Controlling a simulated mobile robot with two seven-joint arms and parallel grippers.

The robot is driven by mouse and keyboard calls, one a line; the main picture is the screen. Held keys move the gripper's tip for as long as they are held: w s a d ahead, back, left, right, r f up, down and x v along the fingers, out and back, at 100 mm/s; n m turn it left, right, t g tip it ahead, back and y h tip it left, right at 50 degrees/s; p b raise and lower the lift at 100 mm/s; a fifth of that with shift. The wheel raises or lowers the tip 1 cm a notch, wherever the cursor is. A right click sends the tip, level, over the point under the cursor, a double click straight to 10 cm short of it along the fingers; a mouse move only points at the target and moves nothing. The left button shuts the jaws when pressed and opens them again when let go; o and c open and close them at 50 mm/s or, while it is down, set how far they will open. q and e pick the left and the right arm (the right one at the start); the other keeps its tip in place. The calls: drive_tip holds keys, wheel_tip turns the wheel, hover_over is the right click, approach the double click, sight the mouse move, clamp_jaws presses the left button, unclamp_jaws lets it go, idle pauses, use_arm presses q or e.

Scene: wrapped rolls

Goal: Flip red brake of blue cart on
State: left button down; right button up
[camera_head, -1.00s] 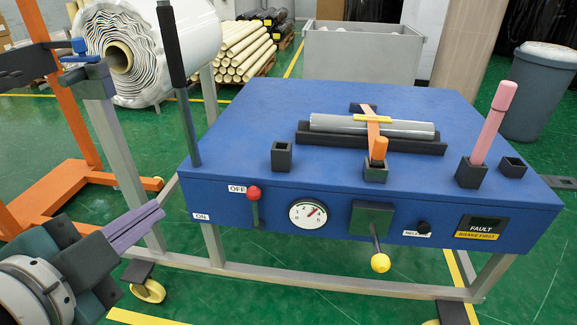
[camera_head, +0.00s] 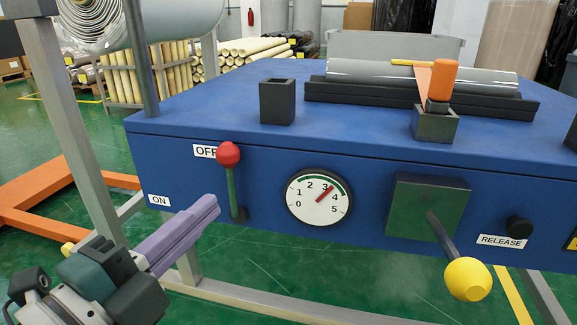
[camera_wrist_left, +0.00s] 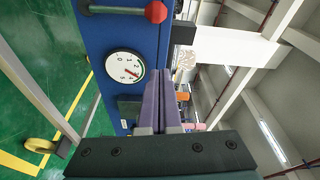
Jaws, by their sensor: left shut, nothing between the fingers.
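The blue cart (camera_head: 350,146) fills most of the head view. Its front panel carries the brake lever with a red knob (camera_head: 228,154). The lever stands upright with the knob beside the OFF label (camera_head: 205,151); the ON label (camera_head: 159,200) is lower left. My left gripper (camera_head: 212,205) has its purple fingers shut and empty, pointing toward the panel just left of the lever in the picture. I cannot tell if they touch it. In the left wrist view, the shut fingers (camera_wrist_left: 168,88) show with the red knob (camera_wrist_left: 155,12) at the top edge. My right gripper is out of view.
A round dial (camera_head: 318,198) sits right of the lever. A yellow-knobbed handle (camera_head: 467,279) sticks out further right, near the black RELEASE button (camera_head: 519,227). A grey post and an orange frame (camera_head: 40,205) stand at the left. A grey roll (camera_head: 430,74) lies on the cart top.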

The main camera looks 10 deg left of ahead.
sight(228, 167)
use_arm(q)
drive_tip(key=shift+s+f, duration=0.1)
drive_tip(key=shift+s, duration=0.05)
drive_tip(key=w+b, duration=0.1)
drive_tip(key=w, duration=0.3)
drive_tip(key=w+b, duration=0.2)
drive_tip(key=w, duration=0.1)
drive_tip(key=w+a+b, duration=0.1)
drive_tip(key=w, duration=0.3)
drive_tip(key=shift+w+f+b, duration=0.15)
drive_tip(key=shift+w+b, duration=0.15)
drive_tip(key=shift+b, duration=0.1)
drive_tip(key=shift+a, duration=0.2)
